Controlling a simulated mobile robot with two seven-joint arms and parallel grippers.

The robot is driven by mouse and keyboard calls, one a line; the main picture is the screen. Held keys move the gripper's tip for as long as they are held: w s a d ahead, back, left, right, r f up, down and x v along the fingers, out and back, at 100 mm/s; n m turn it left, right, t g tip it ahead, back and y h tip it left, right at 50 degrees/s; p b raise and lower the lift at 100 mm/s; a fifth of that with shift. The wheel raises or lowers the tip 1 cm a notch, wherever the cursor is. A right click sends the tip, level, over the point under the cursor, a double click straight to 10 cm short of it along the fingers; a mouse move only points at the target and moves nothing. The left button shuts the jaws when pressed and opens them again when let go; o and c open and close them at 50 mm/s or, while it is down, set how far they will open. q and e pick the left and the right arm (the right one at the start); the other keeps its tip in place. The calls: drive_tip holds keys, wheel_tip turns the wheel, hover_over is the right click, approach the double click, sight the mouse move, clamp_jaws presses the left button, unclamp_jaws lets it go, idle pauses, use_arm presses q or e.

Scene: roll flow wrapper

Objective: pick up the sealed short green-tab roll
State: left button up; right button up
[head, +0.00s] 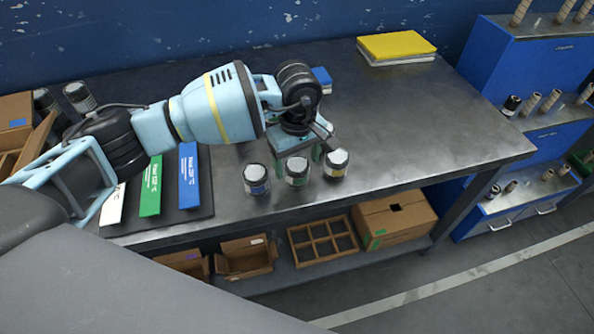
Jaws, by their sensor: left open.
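Three short wrapped rolls with pale tops and dark sides stand upright in a row near the table's front edge: a left one (256,180), a middle one (297,172) and a right one (336,163). Their small coloured marks are hard to read; the middle one seems to show green. My left gripper (297,156) points down just behind the middle roll, its greenish fingers apart. Contact with the roll cannot be made out. My right gripper is out of view.
White, green (150,187) and blue (189,175) strips lie on a dark mat at left. Yellow pads (396,46) lie at the back. The table's right half is clear. Cardboard boxes (393,218) and a divided tray (323,241) sit below. Blue shelving (520,60) with rolls stands right.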

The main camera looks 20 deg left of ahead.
sight(297, 164)
use_arm(q)
drive_tip(key=shift+w+f, duration=0.1)
drive_tip(key=shift+f, duration=1.9)
drive_tip(key=c, duration=1.1)
